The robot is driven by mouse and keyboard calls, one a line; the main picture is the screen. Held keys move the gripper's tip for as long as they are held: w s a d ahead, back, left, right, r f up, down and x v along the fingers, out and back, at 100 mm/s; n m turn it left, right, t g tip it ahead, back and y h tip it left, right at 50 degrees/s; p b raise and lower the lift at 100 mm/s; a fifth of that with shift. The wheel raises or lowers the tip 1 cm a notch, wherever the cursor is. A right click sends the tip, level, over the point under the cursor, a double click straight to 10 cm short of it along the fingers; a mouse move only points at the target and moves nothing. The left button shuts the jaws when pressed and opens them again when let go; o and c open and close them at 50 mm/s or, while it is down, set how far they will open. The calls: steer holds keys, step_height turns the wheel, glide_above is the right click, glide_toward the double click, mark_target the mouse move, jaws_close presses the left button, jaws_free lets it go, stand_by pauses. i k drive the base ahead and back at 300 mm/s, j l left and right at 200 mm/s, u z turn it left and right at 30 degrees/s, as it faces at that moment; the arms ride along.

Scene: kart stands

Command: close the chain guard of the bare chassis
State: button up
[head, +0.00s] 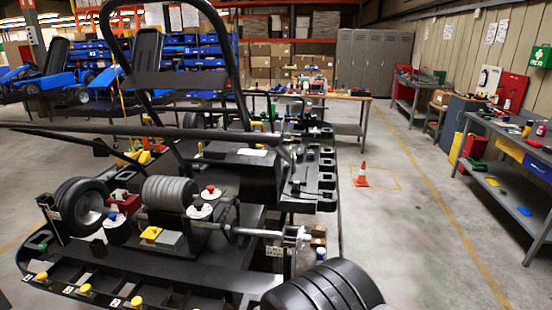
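The bare chassis (150,260) fills the near left and centre, a black frame with a tall black hoop and a rear axle (250,232) running across it. A grey ribbed cylinder (168,193) sits around the middle of the axle. Beside it are white discs with a red knob (210,190) and a blue knob, and a small yellow-topped grey block (152,233). I cannot single out the chain guard with certainty, nor tell whether it is open or closed. My gripper is not in view.
Black tyres stand at the near left (78,205) and near right (325,290). Blue karts (95,72) are at the back left. An orange cone (361,176) stands on clear floor to the right. A workbench (510,150) lines the right wall; grey lockers (372,62) stand behind.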

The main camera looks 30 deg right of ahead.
mark_target(260, 171)
steer(key=l+u, duration=0.15)
steer(key=l, duration=0.4)
steer(key=l+u, duration=0.15)
steer(key=l, duration=0.4)
steer(key=l+u, duration=0.1)
steer(key=l, duration=0.45)
steer(key=l+u, duration=0.15)
steer(key=l, duration=0.4)
steer(key=k+l+u, duration=0.15)
steer(key=l, duration=0.35)
steer(key=k+l+u, duration=0.15)
steer(key=l, duration=0.4)
steer(key=i, duration=0.05)
